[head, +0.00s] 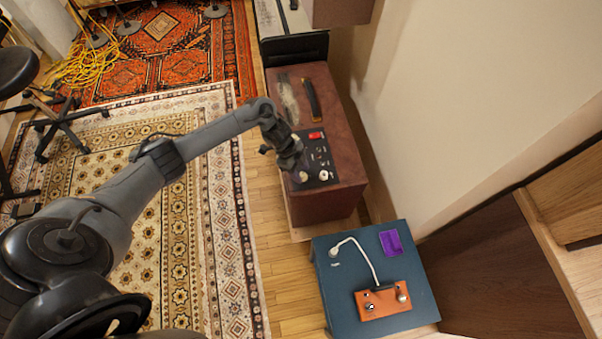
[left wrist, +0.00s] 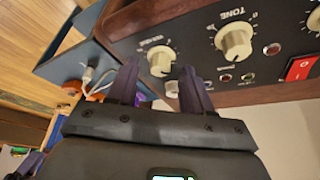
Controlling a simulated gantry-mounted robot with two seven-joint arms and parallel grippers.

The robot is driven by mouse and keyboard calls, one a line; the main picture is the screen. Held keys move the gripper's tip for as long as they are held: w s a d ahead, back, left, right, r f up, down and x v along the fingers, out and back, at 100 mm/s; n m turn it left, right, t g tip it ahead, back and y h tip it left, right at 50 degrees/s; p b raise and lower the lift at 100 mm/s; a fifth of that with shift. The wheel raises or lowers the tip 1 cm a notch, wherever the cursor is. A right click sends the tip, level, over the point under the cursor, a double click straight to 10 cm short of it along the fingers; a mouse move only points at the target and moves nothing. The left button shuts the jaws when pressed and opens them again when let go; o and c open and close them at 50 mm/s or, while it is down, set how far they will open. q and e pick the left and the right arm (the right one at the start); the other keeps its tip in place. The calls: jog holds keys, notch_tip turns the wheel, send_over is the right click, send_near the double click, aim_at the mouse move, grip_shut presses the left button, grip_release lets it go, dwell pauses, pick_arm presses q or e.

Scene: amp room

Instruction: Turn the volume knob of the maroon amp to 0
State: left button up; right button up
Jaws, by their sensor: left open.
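The maroon amp (head: 335,195) stands beside the wall, its dark control panel (head: 318,158) facing up in the head view. My left gripper (head: 301,172) is at the panel's near left edge. In the left wrist view the cream volume knob (left wrist: 161,59) shows between the tips of my open left gripper (left wrist: 160,68), one finger on each side. I cannot tell whether the fingers touch it. The knob's exact setting is too small to read. The cream tone knob (left wrist: 234,40) is to its right.
A red switch (left wrist: 300,69) and small jacks sit on the same panel. A blue cabinet (head: 345,313) with an orange box (head: 384,301) and a white cable stands close to the amp's near side. The patterned rug (head: 205,200) to the left is clear beside the amp.

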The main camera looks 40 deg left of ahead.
pick_arm(q)
jog(key=shift+d+f, duration=0.15)
jog(key=shift+f, duration=0.35)
